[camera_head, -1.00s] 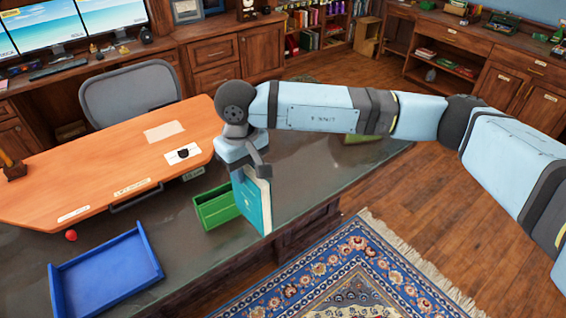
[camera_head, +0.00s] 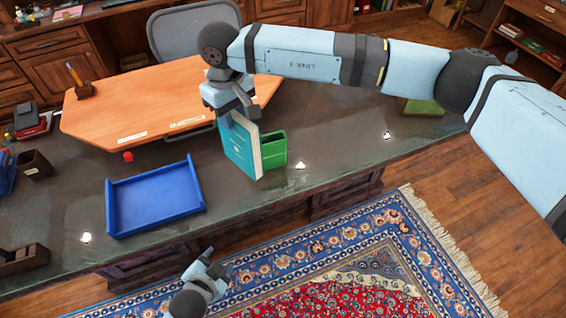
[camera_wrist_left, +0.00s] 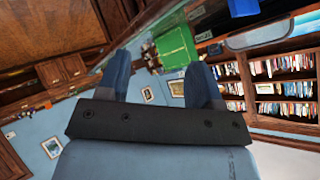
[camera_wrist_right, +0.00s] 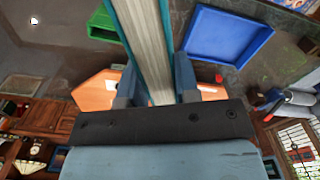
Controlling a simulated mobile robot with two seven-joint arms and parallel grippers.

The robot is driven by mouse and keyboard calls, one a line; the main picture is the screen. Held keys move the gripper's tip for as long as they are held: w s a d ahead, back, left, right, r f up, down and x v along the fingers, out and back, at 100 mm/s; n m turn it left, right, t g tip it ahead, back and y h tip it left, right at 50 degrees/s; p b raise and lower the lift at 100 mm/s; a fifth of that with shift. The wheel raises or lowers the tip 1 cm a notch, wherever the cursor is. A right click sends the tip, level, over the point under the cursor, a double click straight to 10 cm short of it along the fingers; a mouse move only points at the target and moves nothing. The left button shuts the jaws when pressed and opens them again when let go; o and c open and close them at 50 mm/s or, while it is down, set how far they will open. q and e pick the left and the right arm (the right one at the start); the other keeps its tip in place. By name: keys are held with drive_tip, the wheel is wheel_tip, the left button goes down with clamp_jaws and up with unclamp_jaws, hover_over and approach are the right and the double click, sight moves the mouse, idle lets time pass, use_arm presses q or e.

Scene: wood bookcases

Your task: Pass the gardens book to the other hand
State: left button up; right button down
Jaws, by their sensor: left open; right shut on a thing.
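The teal gardens book (camera_head: 240,150) hangs upright from my right gripper (camera_head: 236,112), above the desk in the head view. My right gripper is shut on the book's upper end. In the right wrist view the book's pale page edges (camera_wrist_right: 150,50) run between the two fingers. My left gripper (camera_head: 208,268) is open and empty, low in the head view, in front of the desk and over the rug. The left wrist view shows its two fingers (camera_wrist_left: 162,85) apart with nothing between them. The writing on the book is too small to read.
A green box (camera_head: 273,150) stands on the dark desk (camera_head: 330,140) just behind the book. A blue tray (camera_head: 155,198) lies to its left, with a red ball (camera_head: 128,156) behind the tray. An orange board (camera_head: 120,105) covers the desk's back left. The desk's right part is mostly clear.

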drive_tip(key=shift+w, duration=0.1)
use_arm(q)
drive_tip(key=w+d+r+m+t+y, duration=0.3)
drive_tip(key=w+d+r+m+y, duration=0.25)
drive_tip(key=w+d+m, duration=0.55)
use_arm(e)
drive_tip(key=shift+a, duration=0.1)
use_arm(q)
drive_tip(key=d+r+m+y, duration=0.1)
drive_tip(key=r+m, duration=0.1)
drive_tip(key=r, duration=0.1)
drive_tip(key=d+r+m+t+y, duration=0.1)
drive_tip(key=d+r+m+y, duration=0.1)
drive_tip(key=r, duration=0.2)
drive_tip(key=d+r+m+y, duration=0.1)
drive_tip(key=r+m, duration=0.1)
drive_tip(key=r, duration=0.1)
drive_tip(key=shift+w+d+r+m+y, duration=0.25)
drive_tip(key=shift+w+m, duration=0.1)
drive_tip(key=shift+m, duration=0.05)
drive_tip(key=y, duration=0.4)
approach(259, 151)
drive_tip(key=x, duration=1.2)
drive_tip(key=shift+w+a, duration=0.2)
drive_tip(key=shift+a, duration=0.1)
